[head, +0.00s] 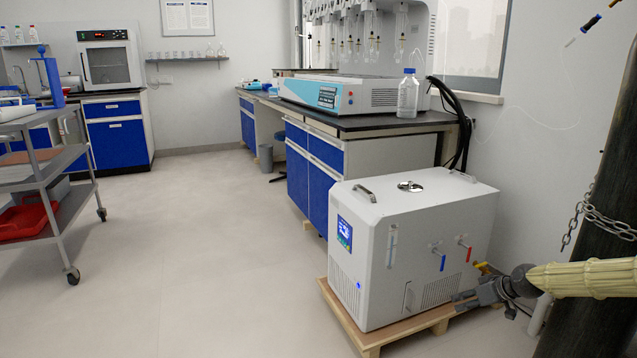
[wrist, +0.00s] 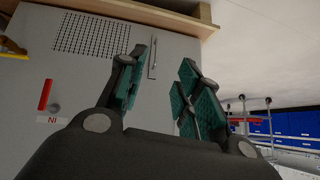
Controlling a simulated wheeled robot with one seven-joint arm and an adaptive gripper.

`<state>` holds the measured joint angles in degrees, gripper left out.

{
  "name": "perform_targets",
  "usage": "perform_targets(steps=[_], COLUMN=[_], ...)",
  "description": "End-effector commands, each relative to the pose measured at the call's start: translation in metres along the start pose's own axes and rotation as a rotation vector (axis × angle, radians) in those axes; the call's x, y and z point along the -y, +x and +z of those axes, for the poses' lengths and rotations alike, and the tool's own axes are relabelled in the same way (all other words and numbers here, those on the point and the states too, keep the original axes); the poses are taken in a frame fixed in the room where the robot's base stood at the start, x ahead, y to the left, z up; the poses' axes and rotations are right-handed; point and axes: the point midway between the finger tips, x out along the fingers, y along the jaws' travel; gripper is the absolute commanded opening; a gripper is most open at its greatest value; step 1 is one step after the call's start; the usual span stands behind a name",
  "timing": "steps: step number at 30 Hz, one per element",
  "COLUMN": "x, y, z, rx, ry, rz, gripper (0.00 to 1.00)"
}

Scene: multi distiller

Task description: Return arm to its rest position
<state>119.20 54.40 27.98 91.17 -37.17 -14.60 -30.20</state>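My arm (head: 585,278), in a pale yellow sleeve, reaches in from the right edge of the head view. My gripper (head: 470,298) is at its end, low beside the right part of the white chiller unit (head: 375,265). In the wrist view my gripper (wrist: 160,80) has its two green-padded fingers apart, with nothing between them. The chiller's grey panel (wrist: 75,80) fills the left of that view, upside down, with a red handle (wrist: 45,95) and a vent grille (wrist: 92,35). I cannot tell whether a finger touches the panel.
The chiller stands on a wooden pallet (head: 372,338). A dark column with a chain (head: 608,225) is close to my arm at right. A bench (head: 400,122) with glassware stands behind the chiller. A trolley (head: 65,185) is at left. The floor (head: 200,240) between is clear.

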Motion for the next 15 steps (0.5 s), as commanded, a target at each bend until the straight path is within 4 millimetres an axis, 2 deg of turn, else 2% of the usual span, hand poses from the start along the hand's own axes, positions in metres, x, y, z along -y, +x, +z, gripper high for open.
perform_targets(steps=[1,6,11,15], x=[0.023,0.103,0.173,0.229], y=[0.013,0.053,0.08,0.09], z=[0.008,0.049,0.099,0.151], rx=[0.019,0.083,0.155,0.226], ry=[0.006,0.061,0.123,0.179], rz=[-0.018,-0.068,-0.098,-0.107], gripper=[0.34,0.34,0.34,0.34])
